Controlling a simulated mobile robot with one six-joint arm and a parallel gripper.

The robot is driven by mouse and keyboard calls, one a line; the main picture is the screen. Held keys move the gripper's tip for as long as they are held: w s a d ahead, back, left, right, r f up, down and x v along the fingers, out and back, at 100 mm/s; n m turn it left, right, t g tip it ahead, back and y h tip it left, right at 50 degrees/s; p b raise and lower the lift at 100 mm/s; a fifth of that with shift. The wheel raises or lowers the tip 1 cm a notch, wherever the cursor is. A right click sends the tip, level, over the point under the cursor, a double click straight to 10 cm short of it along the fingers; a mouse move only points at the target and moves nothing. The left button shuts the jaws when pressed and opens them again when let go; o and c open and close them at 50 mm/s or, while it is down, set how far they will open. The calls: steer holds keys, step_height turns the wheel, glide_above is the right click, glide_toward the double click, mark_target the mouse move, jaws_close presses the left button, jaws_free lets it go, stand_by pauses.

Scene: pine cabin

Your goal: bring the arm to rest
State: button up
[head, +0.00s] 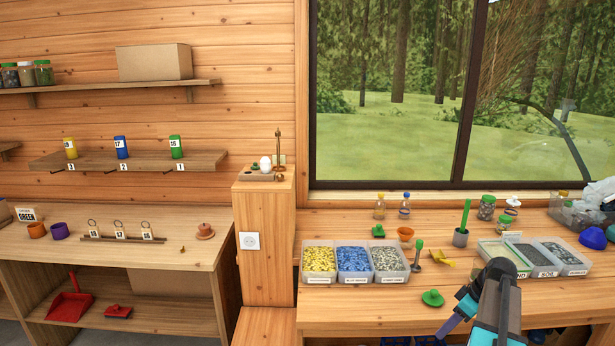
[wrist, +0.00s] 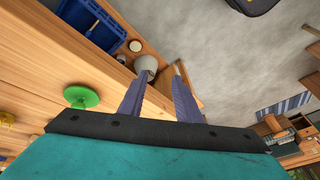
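My arm reaches in from the lower right of the head view, over the front of the workbench (head: 350,312). My gripper (head: 446,328) points down and to the left there, near the bench's front edge. In the wrist view its two purple fingers (wrist: 160,80) stand apart with nothing held between them. A pale cup-like thing (wrist: 147,64) shows beyond the fingertips, lower down and apart from them. A green lid with a knob (head: 432,298) lies on the bench close by the gripper; it also shows in the wrist view (wrist: 82,97).
Trays of yellow, blue and grey pieces (head: 354,280) stand on the bench left of the arm. A green-handled tool (head: 417,256) stands beside them. More grey trays (head: 560,271) are behind the arm at the right. A blue crate (wrist: 92,22) shows in the wrist view.

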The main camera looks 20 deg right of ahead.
steer(key=w+a+f+n+g+y+b, duration=0.1)
steer(key=a+f+g, duration=0.1)
steer(key=a+f, duration=0.85)
steer(key=w+a+f+n+g+y, duration=0.1)
steer(key=w+a+f+n+g, duration=0.1)
steer(key=a+f, duration=0.85)
steer(key=s+a+f+g+b, duration=0.1)
steer(key=s+a+f, duration=0.2)
steer(key=a, duration=0.3)
steer(key=s+a+f+g+h, duration=0.1)
steer(key=s+a+f, duration=0.15)
steer(key=a, duration=0.25)
steer(key=s+a+f+g+b, duration=0.1)
steer(key=s+a+f, duration=0.15)
steer(key=a, duration=0.35)
steer(key=s+a+f+m+g+h, duration=0.1)
steer(key=s+a+f+m+h, duration=0.1)
steer(key=s+f, duration=0.4)
steer(key=s+a+f+m+h, duration=0.2)
steer(key=s+a+f+m, duration=0.2)
steer(key=s, duration=0.7)
steer(key=shift+s+a+f+m+g+b, duration=0.2)
steer(key=shift+s+f+m+g+b, duration=0.2)
steer(key=shift+f+m, duration=0.55)
steer(key=shift+f, duration=0.15)
